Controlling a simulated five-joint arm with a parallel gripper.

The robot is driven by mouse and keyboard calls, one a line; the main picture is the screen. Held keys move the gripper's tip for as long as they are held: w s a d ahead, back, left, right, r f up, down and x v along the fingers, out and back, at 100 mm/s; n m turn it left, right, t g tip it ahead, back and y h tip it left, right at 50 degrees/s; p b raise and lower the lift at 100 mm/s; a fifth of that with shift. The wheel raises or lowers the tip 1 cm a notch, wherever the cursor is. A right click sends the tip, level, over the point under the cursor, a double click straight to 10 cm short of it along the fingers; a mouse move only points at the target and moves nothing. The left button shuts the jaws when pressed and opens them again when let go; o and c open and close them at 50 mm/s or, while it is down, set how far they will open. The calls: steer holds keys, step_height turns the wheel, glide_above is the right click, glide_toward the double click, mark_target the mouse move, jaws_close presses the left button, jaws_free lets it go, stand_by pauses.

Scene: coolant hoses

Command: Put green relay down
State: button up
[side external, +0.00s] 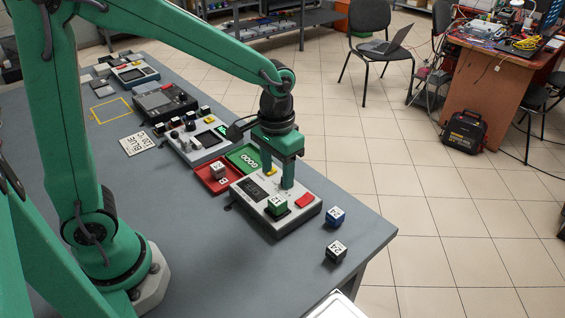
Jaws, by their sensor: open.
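The green relay (277,206), a small cube with a white marked top, sits on the front part of a white and grey device (262,217) that has a dark display and a red button. My gripper (278,177) points down over the device. Its two green fingers are apart with nothing seen between them. The fingertips look just behind and above the green relay, and no contact is visible.
A blue relay (335,217) and a black relay (336,251) stand on the bench near its right edge. Behind the device are a red tray (206,180) holding a relay (218,170) and a green tray (245,158) marked GOOD. More instruments line the bench to the back left.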

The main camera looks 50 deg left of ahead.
step_height(320, 180, up, 3)
steer(key=shift+r, duration=0.1)
stand_by(0.7)
steer(key=s+a+r+t, duration=0.2)
steer(key=s+a+r, duration=0.1)
steer(key=s, duration=0.3)
steer(key=s+a+r+t, duration=0.3)
steer(key=s+a+r, duration=0.1)
steer(key=s, duration=0.2)
steer(key=shift+s+t, duration=0.25)
steer(key=shift+t, duration=0.05)
